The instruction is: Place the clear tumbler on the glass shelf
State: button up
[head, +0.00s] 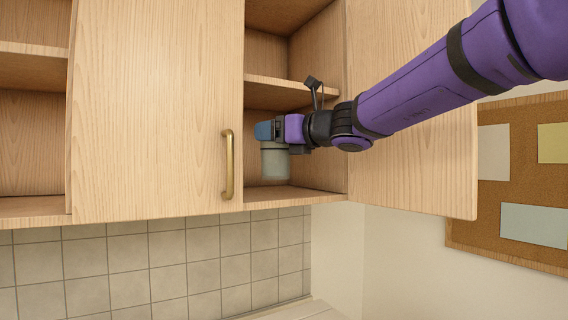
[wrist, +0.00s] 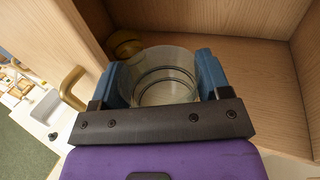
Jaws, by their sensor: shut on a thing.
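The clear tumbler (head: 275,163) looks greenish-grey and hangs upright under my gripper (head: 269,130) in the head view. My gripper is shut on it, with a blue finger on each side. In the wrist view the tumbler's round open rim (wrist: 165,75) shows between the fingers. It is in the opening of the right-hand cupboard, and its base appears a little above the wooden bottom shelf (head: 300,194). No shelf made of glass shows; the shelves in view are wooden.
A middle shelf (head: 275,92) lies just above my gripper. A yellow rounded object (wrist: 126,43) stands behind the tumbler at left in the wrist view. An open door (head: 410,150) is on the right. A closed door with a brass handle (head: 227,165) is on the left.

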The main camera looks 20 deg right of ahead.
jog(key=w+d+f, duration=0.4)
jog(key=w+d, duration=0.1)
jog(key=w, duration=0.4)
jog(key=shift+f, duration=0.25)
jog(key=shift+w+d+f, duration=0.1)
jog(key=shift+f, duration=0.05)
jog(key=o, duration=1.4)
